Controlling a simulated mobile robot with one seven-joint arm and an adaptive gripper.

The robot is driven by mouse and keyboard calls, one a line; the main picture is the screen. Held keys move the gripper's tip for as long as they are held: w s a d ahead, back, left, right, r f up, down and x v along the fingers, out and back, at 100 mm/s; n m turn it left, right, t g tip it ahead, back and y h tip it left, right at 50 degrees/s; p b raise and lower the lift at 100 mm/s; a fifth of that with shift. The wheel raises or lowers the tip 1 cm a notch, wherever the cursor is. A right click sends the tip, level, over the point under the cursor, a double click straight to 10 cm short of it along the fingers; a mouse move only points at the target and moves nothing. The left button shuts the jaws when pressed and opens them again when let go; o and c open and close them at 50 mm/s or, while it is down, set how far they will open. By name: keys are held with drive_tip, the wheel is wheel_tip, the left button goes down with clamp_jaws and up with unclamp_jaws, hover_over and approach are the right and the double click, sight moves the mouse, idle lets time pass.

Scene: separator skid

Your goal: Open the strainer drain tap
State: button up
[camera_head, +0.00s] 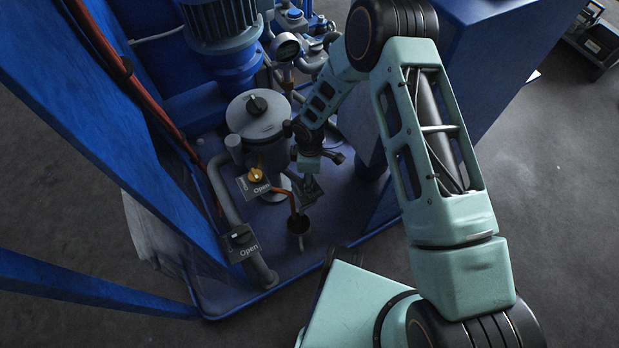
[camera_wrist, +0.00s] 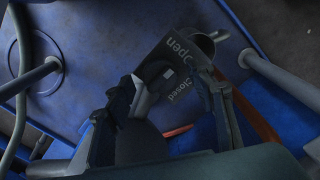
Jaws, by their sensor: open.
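A dark label plate (camera_wrist: 185,62) marked Open and Closed shows between my fingers in the wrist view. A dark tap handle (camera_wrist: 152,72) with a small pale mark lies on it; its exact setting is hard to read. I take it for the strainer drain tap. My gripper (camera_wrist: 168,98) is open, its two fingers on either side of the handle; I cannot tell whether they touch it. In the head view my gripper (camera_head: 309,180) points down beside the grey strainer pot (camera_head: 258,118), partly hiding the tap. A small cup (camera_head: 298,224) stands below.
An orange-red tube (camera_head: 290,203) runs close by. Grey pipes (camera_head: 222,190) and a gauge (camera_head: 287,46) crowd the blue skid.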

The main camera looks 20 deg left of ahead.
wheel_tip(320, 180, up, 12)
drive_tip(key=shift+f, duration=0.25)
idle(0.6)
